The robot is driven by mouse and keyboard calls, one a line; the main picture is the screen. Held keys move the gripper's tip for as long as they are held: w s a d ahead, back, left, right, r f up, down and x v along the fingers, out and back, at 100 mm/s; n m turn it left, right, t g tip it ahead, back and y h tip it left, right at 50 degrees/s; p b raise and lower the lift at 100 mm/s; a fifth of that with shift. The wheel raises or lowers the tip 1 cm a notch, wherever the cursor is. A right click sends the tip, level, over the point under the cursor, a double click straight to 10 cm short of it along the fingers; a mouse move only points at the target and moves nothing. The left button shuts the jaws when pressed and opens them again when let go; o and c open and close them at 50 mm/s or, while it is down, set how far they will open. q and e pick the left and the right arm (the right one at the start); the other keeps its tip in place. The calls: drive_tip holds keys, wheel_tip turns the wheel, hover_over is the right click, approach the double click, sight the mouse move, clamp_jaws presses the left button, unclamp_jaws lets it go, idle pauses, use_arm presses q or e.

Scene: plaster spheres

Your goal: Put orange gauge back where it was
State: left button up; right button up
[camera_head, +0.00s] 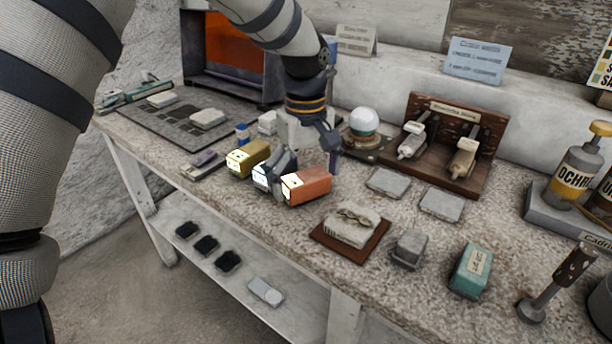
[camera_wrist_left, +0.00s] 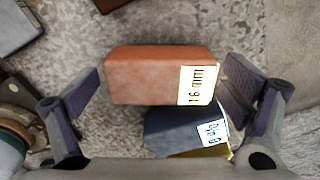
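The orange gauge (camera_head: 307,186) is a block with a pale label on one end. In the head view it is at the front right of a row with a blue gauge (camera_head: 268,177) and a yellow gauge (camera_head: 247,157). The left wrist view shows the orange gauge (camera_wrist_left: 150,75) marked "16 mm", with the blue gauge (camera_wrist_left: 180,130) beside it and a sliver of yellow behind. My left gripper (camera_wrist_left: 162,82) is open, its fingers at either end of the orange gauge with slim gaps. In the head view the left gripper (camera_head: 308,163) is over that gauge. My right gripper is out of view.
A brown wooden rack (camera_head: 457,145) with two tools and a white sphere on a stand (camera_head: 363,122) are behind. Two grey slabs (camera_head: 388,182) lie right of the gauges. A brown board (camera_head: 350,245) with a pale folded cloth is in front. A teal block (camera_head: 471,271) is farther right.

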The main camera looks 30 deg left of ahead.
sight(306, 176)
use_arm(q)
wheel_tip(306, 176, up, 12)
drive_tip(key=shift+r, duration=0.15)
idle(0.4)
